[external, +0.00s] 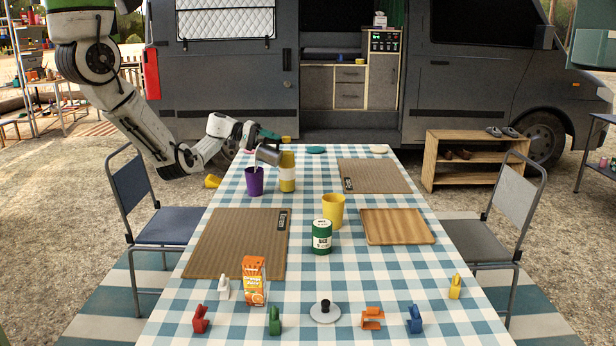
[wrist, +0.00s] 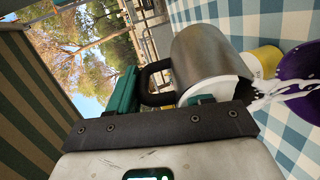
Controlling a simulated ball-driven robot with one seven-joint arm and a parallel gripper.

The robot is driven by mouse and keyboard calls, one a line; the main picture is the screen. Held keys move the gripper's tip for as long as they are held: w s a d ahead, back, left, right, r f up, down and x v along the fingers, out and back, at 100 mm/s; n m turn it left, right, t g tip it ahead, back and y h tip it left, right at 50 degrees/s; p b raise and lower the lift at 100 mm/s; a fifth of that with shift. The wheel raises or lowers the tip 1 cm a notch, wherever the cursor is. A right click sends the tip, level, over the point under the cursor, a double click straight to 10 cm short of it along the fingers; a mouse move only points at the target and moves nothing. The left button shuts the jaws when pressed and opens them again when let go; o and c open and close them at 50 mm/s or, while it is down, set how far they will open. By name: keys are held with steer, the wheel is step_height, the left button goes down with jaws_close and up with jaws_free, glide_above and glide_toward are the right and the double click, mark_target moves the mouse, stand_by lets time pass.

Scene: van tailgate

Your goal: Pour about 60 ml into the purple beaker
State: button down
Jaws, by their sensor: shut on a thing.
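My gripper (external: 260,138) is shut on the dark handle (wrist: 152,84) of a metal jug (external: 269,154). The jug is tilted with its mouth down and to the left in the external view; in the wrist view its body (wrist: 204,58) fills the middle. White liquid (wrist: 284,91) runs from its lip towards the purple beaker (external: 254,182). The beaker stands upright on the table just below the jug, and part of it shows at the right edge of the wrist view (wrist: 305,68). The liquid level inside the beaker cannot be read.
A yellow-and-white container (external: 287,176) stands close to the right of the purple beaker. A yellow cup (external: 333,210), a green can (external: 322,238), an orange carton (external: 254,280) and a wooden tray (external: 398,227) are nearer the front. A brown mat (external: 235,245) lies in front of the beaker.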

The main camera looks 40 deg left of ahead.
steer(key=shift+w+d+r+g+y+p, duration=0.15)
steer(key=shift+r+y+p, duration=0.1)
steer(key=shift+r, duration=0.15)
steer(key=shift+d+r+g+y+p, duration=0.1)
steer(key=shift+d+r+g+y, duration=0.05)
steer(key=shift+r+y, duration=0.15)
steer(key=shift+f, duration=0.2)
steer(key=p, duration=0.1)
steer(key=d+r+g+y+p, duration=0.1)
steer(key=shift+w+y+p, duration=0.25)
steer(key=shift+w+p, duration=0.05)
steer(key=p, duration=0.1)
steer(key=y+p, duration=0.1)
steer(key=shift+w+d+r+g+y+p, duration=0.15)
steer(key=shift+d+g+y+p, duration=0.15)
steer(key=shift+d+g+p, duration=0.1)
steer(key=p, duration=0.1)
steer(key=d+y+p, duration=0.1)
steer(key=shift+w+g+y+p, duration=0.3)
steer(key=shift+g+p, duration=0.05)
steer(key=shift+g, duration=0.05)
steer(key=shift+w+d+f+m+g+y+b, duration=0.15)
steer(key=shift+w+d+f+g+y+b, duration=0.4)
steer(key=shift+d+f+y+b, duration=1.2)
steer(key=shift+w+d+f+m+g+y+b, duration=0.1)
steer(key=shift+w+d+f+g+y+b, duration=0.45)
steer(key=shift+f, duration=2.25)
steer(key=shift+w+d+f+m+g+y+b, duration=0.15)
steer(key=shift+w+d+f+g+y+b, duration=0.45)
steer(key=shift+d+f+y+b, duration=1.15)
